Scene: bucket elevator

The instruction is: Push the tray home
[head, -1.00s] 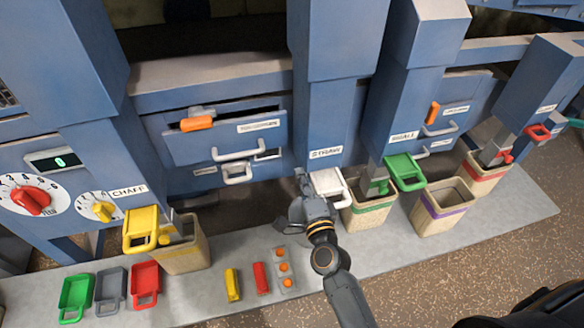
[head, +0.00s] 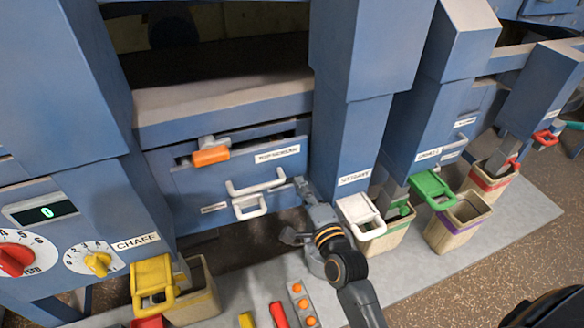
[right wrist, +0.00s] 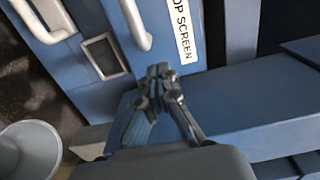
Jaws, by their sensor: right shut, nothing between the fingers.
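The blue tray front labelled TOP SCREEN (head: 195,186) has a white bar handle (head: 257,183) and sits in the blue machine. A dark gap shows along its top edge; I cannot tell how far it stands out. My right gripper (head: 301,187) is shut and empty, with its tips at the right end of the tray front, right of the handle. In the right wrist view the shut fingertips (right wrist: 160,75) are close to the TOP SCREEN label (right wrist: 183,35); contact is unclear. My left gripper is not in view.
An orange latch (head: 210,157) sits above the tray front. A second white handle (head: 250,207) is just below the first. A white spout (head: 360,214) and bins, one with a green band (head: 385,238), stand to the right. A yellow spout (head: 153,283) is at lower left.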

